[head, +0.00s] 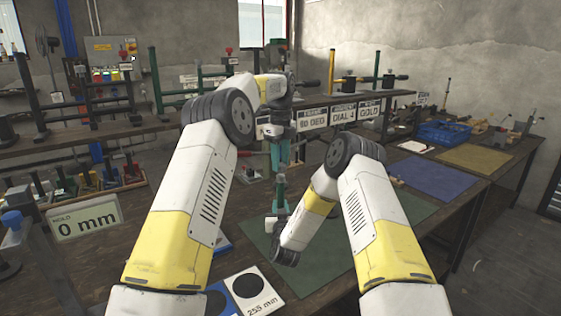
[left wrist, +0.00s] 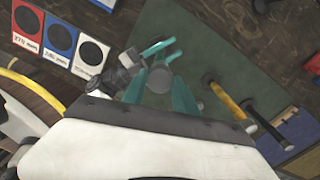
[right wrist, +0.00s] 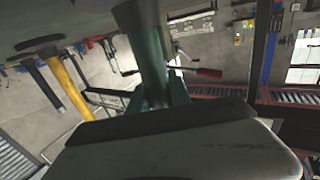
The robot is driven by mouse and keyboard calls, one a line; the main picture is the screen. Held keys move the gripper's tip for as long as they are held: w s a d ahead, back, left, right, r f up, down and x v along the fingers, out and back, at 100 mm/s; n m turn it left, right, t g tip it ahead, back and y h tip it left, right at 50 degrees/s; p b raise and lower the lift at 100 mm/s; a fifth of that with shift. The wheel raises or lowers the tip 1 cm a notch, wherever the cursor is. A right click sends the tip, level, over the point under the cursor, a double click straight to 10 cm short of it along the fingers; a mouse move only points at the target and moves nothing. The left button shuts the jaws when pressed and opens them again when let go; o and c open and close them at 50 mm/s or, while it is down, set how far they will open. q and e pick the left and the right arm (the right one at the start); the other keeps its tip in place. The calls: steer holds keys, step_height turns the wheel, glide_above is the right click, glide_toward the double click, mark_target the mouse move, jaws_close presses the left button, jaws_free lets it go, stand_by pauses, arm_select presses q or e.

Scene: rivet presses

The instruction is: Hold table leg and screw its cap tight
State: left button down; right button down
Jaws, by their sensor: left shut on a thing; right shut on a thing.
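The green table leg (head: 281,188) stands upright above the green mat (head: 330,262). My left gripper (head: 281,158) points down on its upper end. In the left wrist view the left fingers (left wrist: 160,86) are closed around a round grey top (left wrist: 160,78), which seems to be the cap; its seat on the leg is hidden. My right gripper (head: 279,211) is lower, near the mat, shut on the leg. In the right wrist view the leg (right wrist: 148,55) passes between the right fingers (right wrist: 155,92), with a dark wider end (right wrist: 134,14) beside the mat.
Signs (head: 343,114) reading 60 DEG, DIAL 4 and GOLD stand behind. A display (head: 86,218) at left reads 0 mm. Printed circle cards (head: 255,288) lie at front. A blue crate (head: 443,132) and a blue mat (head: 430,176) are right.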

arm_select(q)
steer(key=shift+f, duration=0.1)
steer(key=shift+f, duration=0.75)
steer(key=shift+f, duration=0.6)
steer(key=m, duration=0.6)
steer(key=shift+m, duration=0.4)
steer(key=m, duration=0.6)
steer(key=c, duration=1)
jaws_free()
steer(key=shift+o, duration=0.2)
